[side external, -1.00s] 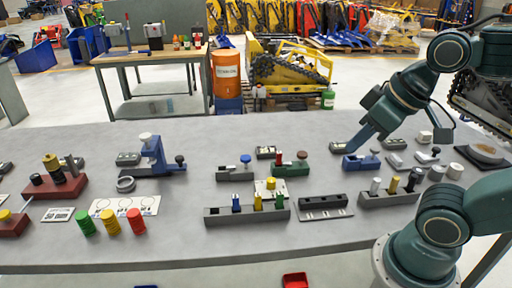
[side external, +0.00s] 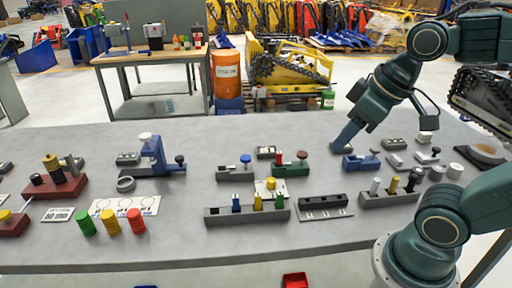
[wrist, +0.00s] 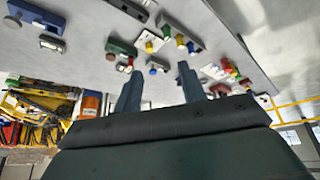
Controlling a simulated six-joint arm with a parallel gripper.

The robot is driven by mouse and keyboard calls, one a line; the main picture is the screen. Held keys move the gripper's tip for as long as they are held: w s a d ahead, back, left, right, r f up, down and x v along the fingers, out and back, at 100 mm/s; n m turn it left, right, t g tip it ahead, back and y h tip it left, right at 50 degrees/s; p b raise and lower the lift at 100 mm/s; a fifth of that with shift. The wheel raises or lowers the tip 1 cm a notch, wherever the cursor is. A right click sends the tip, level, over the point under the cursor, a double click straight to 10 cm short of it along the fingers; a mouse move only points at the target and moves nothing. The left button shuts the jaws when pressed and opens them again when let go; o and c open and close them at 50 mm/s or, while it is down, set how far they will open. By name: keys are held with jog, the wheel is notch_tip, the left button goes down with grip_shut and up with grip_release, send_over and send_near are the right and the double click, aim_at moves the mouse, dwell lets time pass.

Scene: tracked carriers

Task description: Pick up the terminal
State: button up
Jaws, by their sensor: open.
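My gripper (side external: 342,146) is low over the back right of the grey table, pointing down and tilted to the left. In the wrist view its two fingers (wrist: 160,72) stand apart with nothing held between them. Several small grey boxes with dark tops could be the terminal. One grey box (side external: 395,143) lies right of the gripper, another (side external: 267,152) lies to its left at mid table, and another (side external: 128,158) lies farther left. I cannot tell which is the terminal. The spot right at the fingertips is partly hidden by the gripper.
A blue clamp block (side external: 360,162) stands just in front of the gripper. A green block (side external: 291,169) and a dark slotted carrier (side external: 323,203) are to its left and front. A long grey carrier (side external: 221,216) holds coloured pegs.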

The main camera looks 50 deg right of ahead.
jog(key=w+d+n, duration=0.2)
jog(key=w, duration=0.4)
jog(key=n+g+y, duration=0.2)
jog(key=n+y, duration=0.1)
jog(key=n, duration=0.3)
send_near(280, 152)
jog(key=shift+x, duration=2.9)
jog(key=shift+f, duration=0.1)
jog(key=shift+x, duration=2.5)
jog(key=shift+c, duration=0.2)
grip_shut()
